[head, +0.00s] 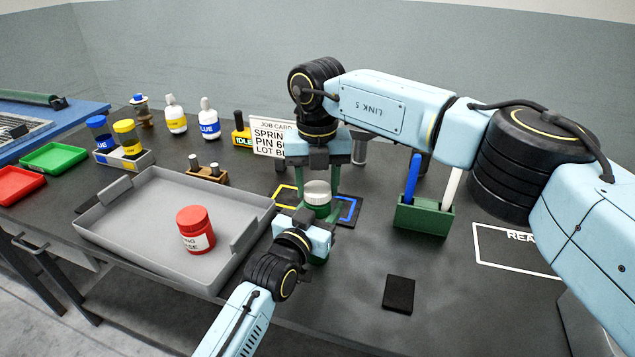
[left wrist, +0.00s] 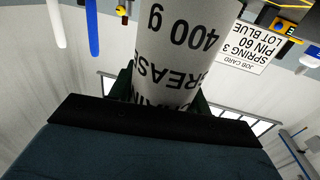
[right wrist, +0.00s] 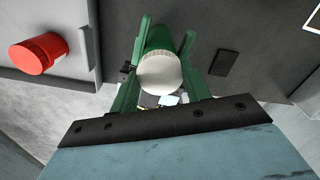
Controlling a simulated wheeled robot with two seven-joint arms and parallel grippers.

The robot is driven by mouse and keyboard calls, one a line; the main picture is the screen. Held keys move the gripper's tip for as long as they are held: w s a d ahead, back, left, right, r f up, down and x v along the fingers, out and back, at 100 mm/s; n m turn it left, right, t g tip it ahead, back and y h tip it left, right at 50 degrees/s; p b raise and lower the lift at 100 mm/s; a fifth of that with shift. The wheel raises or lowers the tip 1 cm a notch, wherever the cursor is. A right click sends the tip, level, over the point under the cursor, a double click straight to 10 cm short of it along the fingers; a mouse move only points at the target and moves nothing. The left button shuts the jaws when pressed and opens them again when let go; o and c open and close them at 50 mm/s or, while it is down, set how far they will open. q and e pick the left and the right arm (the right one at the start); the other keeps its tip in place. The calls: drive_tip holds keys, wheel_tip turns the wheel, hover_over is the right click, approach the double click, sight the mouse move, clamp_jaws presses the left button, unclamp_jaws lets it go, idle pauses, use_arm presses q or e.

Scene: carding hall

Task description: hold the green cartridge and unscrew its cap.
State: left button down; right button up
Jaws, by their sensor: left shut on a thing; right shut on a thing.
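The green cartridge (head: 318,211) stands upright at the middle of the bench, with its white ribbed cap (head: 317,189) on top. My left gripper (head: 311,232) comes in from the front and is shut on the cartridge's body. In the left wrist view its white grease label (left wrist: 182,45) fills the space between the fingers. My right gripper (head: 318,181) points down from above and is shut on the cap. The right wrist view shows the cap (right wrist: 159,73) between the green fingers.
A grey tray (head: 130,246) with a red jar (head: 195,229) lies left. A green holder (head: 424,216) with blue and white sticks stands right. A job card (head: 271,137) and several bottles stand behind. A black pad (head: 398,294) lies front right, with bare bench around it.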

drive_tip(key=n, duration=0.7)
drive_tip(key=shift+n, duration=0.4)
drive_tip(key=n, duration=0.3)
drive_tip(key=shift+n, duration=0.4)
drive_tip(key=n, duration=0.3)
drive_tip(key=shift+n, duration=0.3)
drive_tip(key=n, duration=0.3)
drive_tip(key=shift+n, duration=0.4)
drive_tip(key=n, duration=0.3)
drive_tip(key=shift+n, duration=0.4)
drive_tip(key=n, duration=0.3)
drive_tip(key=shift+n, duration=0.3)
drive_tip(key=n, duration=0.5)
drive_tip(key=shift+r, duration=0.1)
